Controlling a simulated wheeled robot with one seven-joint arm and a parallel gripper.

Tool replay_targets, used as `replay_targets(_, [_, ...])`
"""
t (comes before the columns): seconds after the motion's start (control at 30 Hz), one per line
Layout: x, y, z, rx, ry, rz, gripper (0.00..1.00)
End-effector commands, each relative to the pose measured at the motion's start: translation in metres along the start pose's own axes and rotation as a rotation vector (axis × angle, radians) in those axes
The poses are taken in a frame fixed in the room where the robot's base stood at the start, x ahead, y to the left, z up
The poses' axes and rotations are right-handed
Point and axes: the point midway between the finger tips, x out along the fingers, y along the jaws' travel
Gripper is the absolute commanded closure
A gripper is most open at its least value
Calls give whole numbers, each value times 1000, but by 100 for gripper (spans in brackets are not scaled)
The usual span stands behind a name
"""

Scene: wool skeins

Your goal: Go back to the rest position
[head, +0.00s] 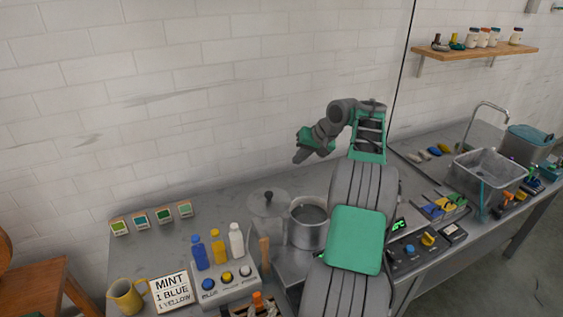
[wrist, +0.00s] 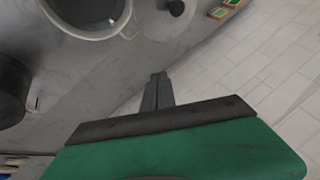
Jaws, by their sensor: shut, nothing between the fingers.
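My gripper (head: 301,156) hangs at the end of my raised arm, above the back of the counter, near the white brick wall. It is shut and empty. In the wrist view its closed fingers (wrist: 157,92) point at the counter's back edge and the wall. An open metal pot (head: 309,238) stands on the counter below my gripper, apart from it. The pot also shows at the top left of the wrist view (wrist: 88,28). My forearm hides part of the counter to the right of the pot.
Blue, yellow and white bottles (head: 218,250) stand behind a button box (head: 222,284). A yellow mug (head: 125,296) and a sign (head: 172,289) are at front left. A metal basin (head: 488,172) is at right. The air around my gripper is free.

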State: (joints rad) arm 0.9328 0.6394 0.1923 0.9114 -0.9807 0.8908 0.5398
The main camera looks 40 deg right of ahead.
Motion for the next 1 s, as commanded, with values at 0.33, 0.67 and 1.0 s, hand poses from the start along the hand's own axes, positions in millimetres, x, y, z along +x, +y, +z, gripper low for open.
replay_targets(0.33, [-15,-130,34,-121,-29,27,100])
replay_targets(0.67, [-54,-263,261,-413,-104,125,100])
replay_targets(1.0, [-60,-224,384,-566,-138,192,100])
